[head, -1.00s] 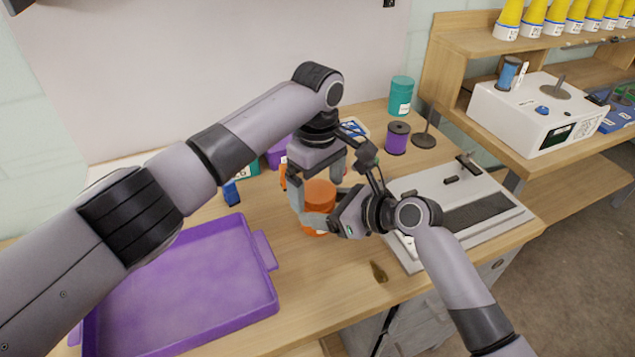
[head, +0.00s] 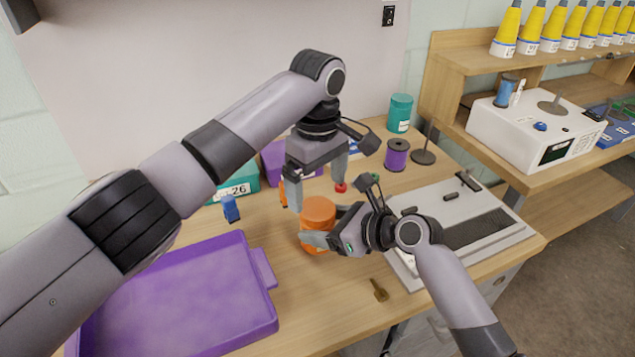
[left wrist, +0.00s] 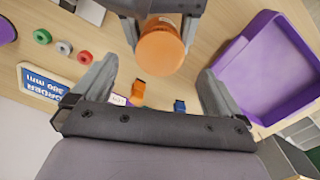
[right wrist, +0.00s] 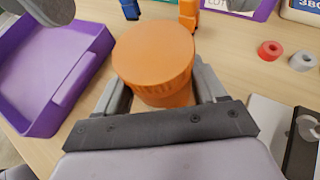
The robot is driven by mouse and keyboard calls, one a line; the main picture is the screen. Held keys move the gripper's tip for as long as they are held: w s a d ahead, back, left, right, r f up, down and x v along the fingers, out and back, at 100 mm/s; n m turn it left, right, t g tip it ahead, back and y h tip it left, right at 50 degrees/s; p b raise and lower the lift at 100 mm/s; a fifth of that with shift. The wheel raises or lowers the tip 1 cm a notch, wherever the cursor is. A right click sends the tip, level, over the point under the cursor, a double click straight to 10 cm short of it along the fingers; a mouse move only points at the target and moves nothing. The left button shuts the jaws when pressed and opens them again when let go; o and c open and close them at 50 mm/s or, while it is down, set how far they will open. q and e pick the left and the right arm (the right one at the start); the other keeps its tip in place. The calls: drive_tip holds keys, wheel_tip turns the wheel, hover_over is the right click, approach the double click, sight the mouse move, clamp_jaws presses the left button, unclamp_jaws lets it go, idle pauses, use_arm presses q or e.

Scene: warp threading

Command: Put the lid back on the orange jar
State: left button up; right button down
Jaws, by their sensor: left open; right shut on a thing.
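The orange jar (head: 317,214) stands upright on the table with its orange lid (right wrist: 153,52) on top, seated as far as I can see; whether it is threaded tight I cannot tell. My right gripper (head: 325,238) is shut around the jar's body from the right; the jar also shows between its fingers in the right wrist view. My left gripper (head: 322,193) is open and empty, a little above and behind the jar. In the left wrist view the lid (left wrist: 160,52) lies beyond the spread fingertips, apart from them.
A purple tray (head: 262,270) lies at the front left. Small blue (head: 230,208) and orange (left wrist: 138,92) items stand behind the jar. A grey-white machine plate (head: 410,262) is close on the right, with a purple spool (head: 397,154) behind it. A brown piece (head: 380,290) lies near the front edge.

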use_arm(q)
wheel_tip(320, 180, up, 12)
idle(0.6)
use_arm(e)
unclamp_jaws()
use_arm(q)
drive_tip(key=shift+r+p, duration=0.5)
drive_tip(key=shift+p, duration=0.05)
use_arm(e)
drive_tip(key=shift+v, duration=3.6)
